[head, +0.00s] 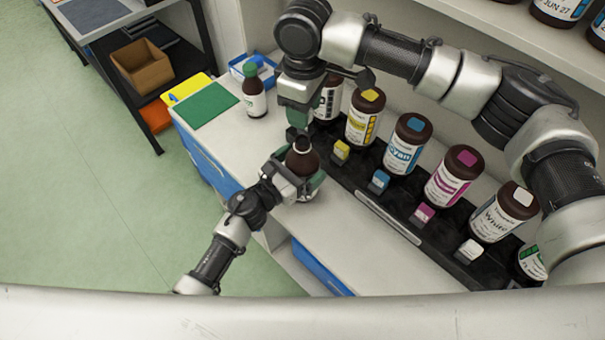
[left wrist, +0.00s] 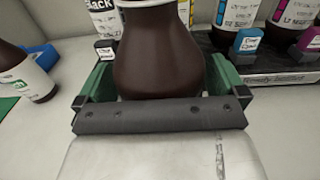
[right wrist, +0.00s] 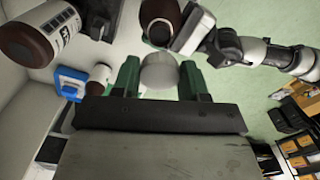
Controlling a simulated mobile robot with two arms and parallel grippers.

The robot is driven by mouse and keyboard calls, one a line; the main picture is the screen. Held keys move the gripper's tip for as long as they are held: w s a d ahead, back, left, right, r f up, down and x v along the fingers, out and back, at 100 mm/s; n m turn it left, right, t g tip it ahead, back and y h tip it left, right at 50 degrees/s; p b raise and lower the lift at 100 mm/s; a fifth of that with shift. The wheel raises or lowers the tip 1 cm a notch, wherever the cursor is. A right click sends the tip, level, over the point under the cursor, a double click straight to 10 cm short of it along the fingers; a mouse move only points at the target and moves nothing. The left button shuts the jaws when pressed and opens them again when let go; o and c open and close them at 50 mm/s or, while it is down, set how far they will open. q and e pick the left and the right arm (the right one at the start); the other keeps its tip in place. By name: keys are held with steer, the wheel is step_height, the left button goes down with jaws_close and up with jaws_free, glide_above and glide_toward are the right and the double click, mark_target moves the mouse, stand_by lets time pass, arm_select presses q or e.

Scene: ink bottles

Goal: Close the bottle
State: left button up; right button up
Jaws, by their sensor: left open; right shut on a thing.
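A brown bottle (head: 303,163) stands on the white counter, with a pale ring at its neck. My left gripper (head: 300,185) is open, its green fingers on either side of the bottle; the left wrist view shows the bottle body (left wrist: 160,55) between them. In the right wrist view, my right gripper (right wrist: 160,80) is shut on a light grey round cap (right wrist: 159,70). The bottle's open mouth (right wrist: 159,28) shows just beyond the cap, apart from it in that picture. In the head view, my right gripper (head: 297,125) is above and behind the bottle; the cap is hard to make out there.
The counter's front is clear.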

mark_target(304, 141)
arm_select(q)
steer(key=c, duration=1.1)
arm_select(e)
steer(key=shift+f, duration=2.5)
steer(key=shift+f, duration=0.85)
steer(key=shift+f, duration=0.5)
